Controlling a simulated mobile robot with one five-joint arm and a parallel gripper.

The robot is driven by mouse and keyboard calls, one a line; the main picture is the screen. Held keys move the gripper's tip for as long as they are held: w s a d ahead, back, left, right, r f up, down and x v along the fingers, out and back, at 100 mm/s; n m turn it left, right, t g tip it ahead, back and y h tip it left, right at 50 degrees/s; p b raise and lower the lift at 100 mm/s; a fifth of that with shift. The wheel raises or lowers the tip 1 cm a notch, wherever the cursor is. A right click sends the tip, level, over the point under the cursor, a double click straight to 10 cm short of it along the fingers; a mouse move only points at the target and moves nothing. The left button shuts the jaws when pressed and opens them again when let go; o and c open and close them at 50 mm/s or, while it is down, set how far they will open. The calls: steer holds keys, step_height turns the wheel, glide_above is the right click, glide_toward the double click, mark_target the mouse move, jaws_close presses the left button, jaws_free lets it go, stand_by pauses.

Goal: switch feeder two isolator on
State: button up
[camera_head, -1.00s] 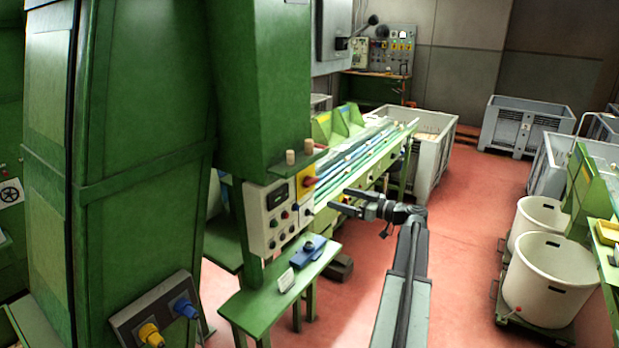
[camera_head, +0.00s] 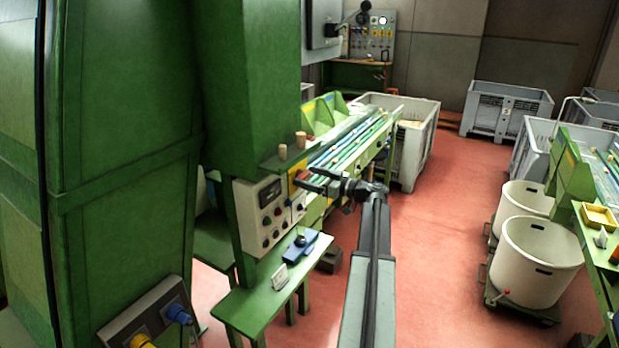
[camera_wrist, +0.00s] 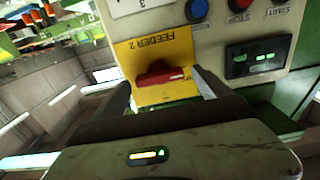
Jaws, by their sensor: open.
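The feeder two isolator is a red handle (camera_wrist: 162,76) on a yellow plate (camera_wrist: 150,50) marked "FEEDER 2", upside down in the wrist view. The handle lies crosswise in that picture. My gripper (camera_wrist: 161,84) is open, with one finger to the left of the handle and one to its right. I cannot tell whether either finger touches it. In the head view my gripper (camera_head: 304,179) is at the right edge of the pale control panel (camera_head: 250,205), and it partly covers the yellow plate.
A blue knob (camera_wrist: 196,10), a red button (camera_wrist: 238,5) and a lit green display (camera_wrist: 258,57) sit close by on the panel. Two corks (camera_head: 300,139) stand on the ledge above. A green bench (camera_head: 255,303) with a blue device (camera_head: 300,247) lies below.

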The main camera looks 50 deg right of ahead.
steer(key=shift+w, duration=0.3)
steer(key=c, duration=1.2)
steer(key=shift+s, duration=0.1)
steer(key=shift+c, duration=0.8)
